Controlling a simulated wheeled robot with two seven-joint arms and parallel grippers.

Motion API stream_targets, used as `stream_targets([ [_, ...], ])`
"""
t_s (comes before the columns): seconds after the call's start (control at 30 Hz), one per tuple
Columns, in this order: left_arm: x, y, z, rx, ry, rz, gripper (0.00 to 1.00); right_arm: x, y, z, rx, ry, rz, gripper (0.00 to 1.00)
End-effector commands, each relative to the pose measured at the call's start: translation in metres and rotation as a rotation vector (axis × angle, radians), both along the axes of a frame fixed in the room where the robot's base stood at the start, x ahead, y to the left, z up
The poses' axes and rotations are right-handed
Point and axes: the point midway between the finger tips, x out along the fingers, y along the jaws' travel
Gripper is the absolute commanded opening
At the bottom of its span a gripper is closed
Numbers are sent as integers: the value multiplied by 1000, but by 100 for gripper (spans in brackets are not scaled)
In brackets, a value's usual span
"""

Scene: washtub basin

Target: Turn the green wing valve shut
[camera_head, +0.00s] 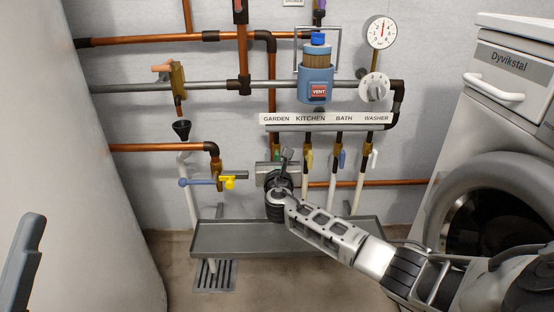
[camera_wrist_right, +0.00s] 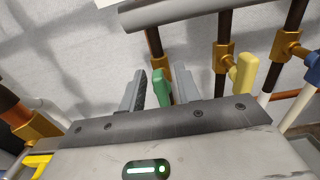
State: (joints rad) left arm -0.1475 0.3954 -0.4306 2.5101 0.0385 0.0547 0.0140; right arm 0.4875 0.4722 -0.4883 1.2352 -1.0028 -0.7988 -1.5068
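The green wing valve (camera_head: 277,154) is on the pipe under the GARDEN label, mostly hidden behind my right gripper in the head view. In the right wrist view its green handle (camera_wrist_right: 162,87) stands upright between my right gripper's fingers (camera_wrist_right: 158,92). The fingers are apart, one on each side of the handle, with a narrow gap at the left; I cannot tell whether either touches it. The right gripper also shows in the head view (camera_head: 285,160). A grey part of my left gripper (camera_head: 20,268) shows at the left edge; its opening cannot be seen.
Yellow (camera_head: 309,160), blue (camera_head: 342,158) and white (camera_head: 375,158) valve handles are to the right. A grey tray (camera_head: 235,238) lies below. The washer (camera_head: 500,130) stands at the right.

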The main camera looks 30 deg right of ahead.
Motion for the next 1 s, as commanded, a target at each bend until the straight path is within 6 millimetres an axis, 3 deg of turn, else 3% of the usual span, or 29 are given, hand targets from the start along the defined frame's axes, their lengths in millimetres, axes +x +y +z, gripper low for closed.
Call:
stream_targets([
  [0.13, 0, 0, 0, 0, 1, 0, 36, 0, 0, 0, 1, -1, 0, 30],
  [0.23, 0, 0, 0, 0, 1, 0, 36, 0, 0, 0, 1, -1, 0, 2],
  [0.27, 0, 0, 0, -1, 2, -1, 36, 0, 0, 0, 1, -1, 0, 0],
  [0.67, 0, 0, 1, -3, 7, -3, 36, -1, 0, 0, 37, -22, 0, 0],
  [1.0, 4, 0, -6, -8, 60, -3, 36, -3, -2, -1, 232, -140, 0, 0],
])
